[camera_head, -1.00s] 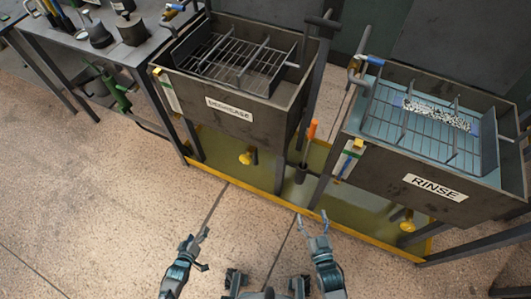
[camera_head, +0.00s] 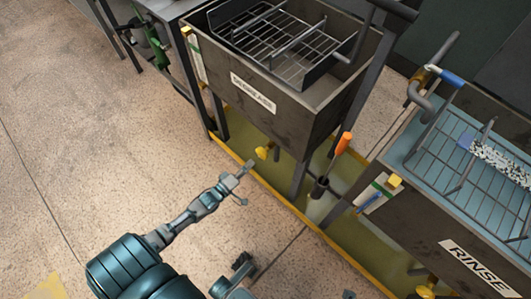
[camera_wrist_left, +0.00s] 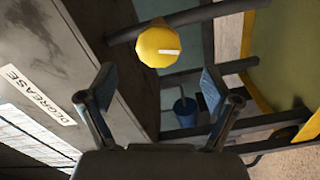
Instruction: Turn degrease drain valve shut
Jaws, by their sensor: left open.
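The degrease drain valve is a yellow knob (camera_head: 262,152) below the front of the grey DEGREASE tank (camera_head: 297,119). In the left wrist view the knob (camera_wrist_left: 155,48) has a pale bar across its face and sits ahead of the fingers, near the top. My left gripper (camera_head: 241,180) reaches low in front of the tank, just short of the knob in the head view. Its two fingers (camera_wrist_left: 155,92) are open and apart on either side, with nothing between them. My right gripper does not show clearly in either view.
A yellow-rimmed drip tray (camera_head: 316,227) runs under the tanks. An orange-handled tool (camera_head: 343,143) stands between them. The RINSE tank (camera_head: 415,222) is at right, with its own yellow knob (camera_head: 426,288) below. The speckled floor (camera_head: 80,165) at left is clear.

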